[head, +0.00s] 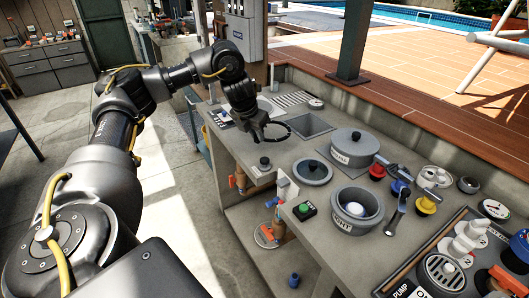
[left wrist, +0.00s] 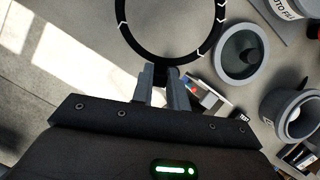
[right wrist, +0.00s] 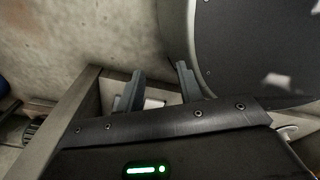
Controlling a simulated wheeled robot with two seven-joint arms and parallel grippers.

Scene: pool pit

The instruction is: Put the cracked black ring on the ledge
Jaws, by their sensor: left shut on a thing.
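My left gripper (head: 257,137) is shut on the black ring (head: 289,127), held over the left part of the grey counter. In the left wrist view the ring (left wrist: 140,50) shows pale crack marks along its band, and the fingertips (left wrist: 160,75) grip its near edge. Its top is cut off by the frame. A raised wooden ledge (head: 424,116) runs along the counter's back; I cannot tell if this is the ledge meant. My right gripper (right wrist: 161,82) is open and empty in its wrist view, low beside a grey panel. It is not in the head view.
A dark post (head: 354,40) rises behind the counter.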

